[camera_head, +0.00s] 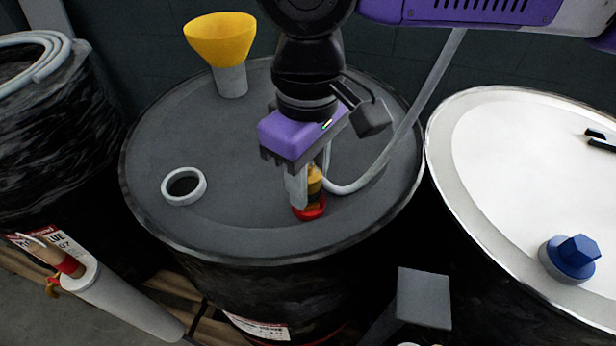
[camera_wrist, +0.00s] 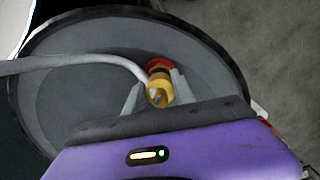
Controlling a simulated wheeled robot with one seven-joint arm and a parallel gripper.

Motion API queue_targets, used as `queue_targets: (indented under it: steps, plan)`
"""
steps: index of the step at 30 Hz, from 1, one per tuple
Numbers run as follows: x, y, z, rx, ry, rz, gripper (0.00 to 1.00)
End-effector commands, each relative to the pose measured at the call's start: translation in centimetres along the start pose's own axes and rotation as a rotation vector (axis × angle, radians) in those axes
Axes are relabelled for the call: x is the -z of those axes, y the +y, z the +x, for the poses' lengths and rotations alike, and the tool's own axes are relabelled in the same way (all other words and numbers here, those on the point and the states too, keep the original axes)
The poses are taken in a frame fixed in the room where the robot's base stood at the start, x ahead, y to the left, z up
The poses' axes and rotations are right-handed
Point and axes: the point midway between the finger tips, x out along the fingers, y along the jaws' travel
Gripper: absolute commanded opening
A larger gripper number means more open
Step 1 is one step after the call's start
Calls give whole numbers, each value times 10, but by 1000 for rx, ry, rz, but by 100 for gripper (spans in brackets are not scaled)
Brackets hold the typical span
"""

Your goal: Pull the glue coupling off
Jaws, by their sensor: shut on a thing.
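The glue coupling (camera_head: 315,184) is a yellow-brass fitting with a grey hose (camera_head: 397,140) running from it. It stands on a red ring (camera_head: 311,210) on the dark lid of the middle drum (camera_head: 240,160). My gripper (camera_head: 306,188) points down from above and is shut on the coupling, its grey fingers on either side of it. In the wrist view the coupling (camera_wrist: 159,92) sits between the fingertips, with the red ring (camera_wrist: 158,65) behind it. The fingers partly hide the coupling in the head view.
A yellow funnel (camera_head: 220,38) stands at the lid's back left, and a white ring around an opening (camera_head: 184,186) lies at its left. A white-topped drum (camera_head: 500,160) with a blue cap (camera_head: 572,257) stands right. A grey tube (camera_head: 125,303) is at lower left.

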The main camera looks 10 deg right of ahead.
Motion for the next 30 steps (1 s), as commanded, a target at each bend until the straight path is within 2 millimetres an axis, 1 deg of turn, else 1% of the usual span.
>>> queue_targets:
  steps: [6,30]
  plan:
    - [0,0,-8,0,2,0,0]
    - [0,0,-29,-1,1,0,0]
